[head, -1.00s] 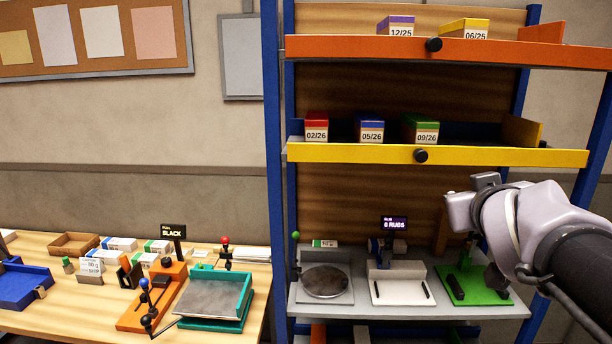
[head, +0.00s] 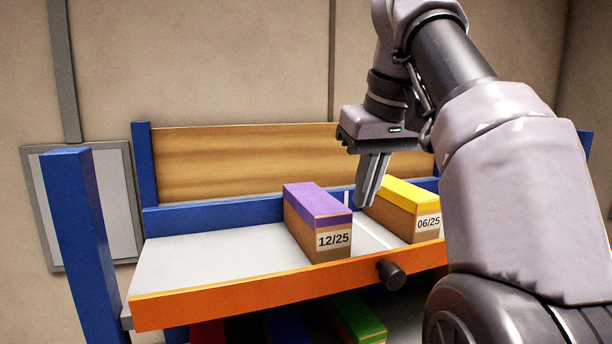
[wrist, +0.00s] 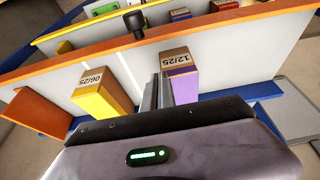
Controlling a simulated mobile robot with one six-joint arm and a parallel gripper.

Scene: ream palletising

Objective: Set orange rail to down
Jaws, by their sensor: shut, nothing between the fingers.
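The orange rail (head: 250,288) runs along the front edge of the top shelf, with a black knob (head: 391,274) on its outer face. In the wrist view the rail (wrist: 90,52) and knob (wrist: 134,22) show beyond the boxes. My gripper (head: 366,198) is shut and empty, pointing down over the shelf behind the rail. It is between the purple-topped 12/25 box (head: 318,205) and the yellow-topped 06/25 box (head: 405,196); whether it touches either is unclear. The fingers (wrist: 161,92) look close to the purple box in the wrist view. My arm hides the rail's right end in the head view.
A blue post (head: 80,240) stands at the shelf's left front. The shelf's left part (head: 205,247) is bare. A wooden back panel (head: 240,165) and blue back rail (head: 215,217) close the rear. Red, blue and green boxes (head: 355,318) sit on the shelf below.

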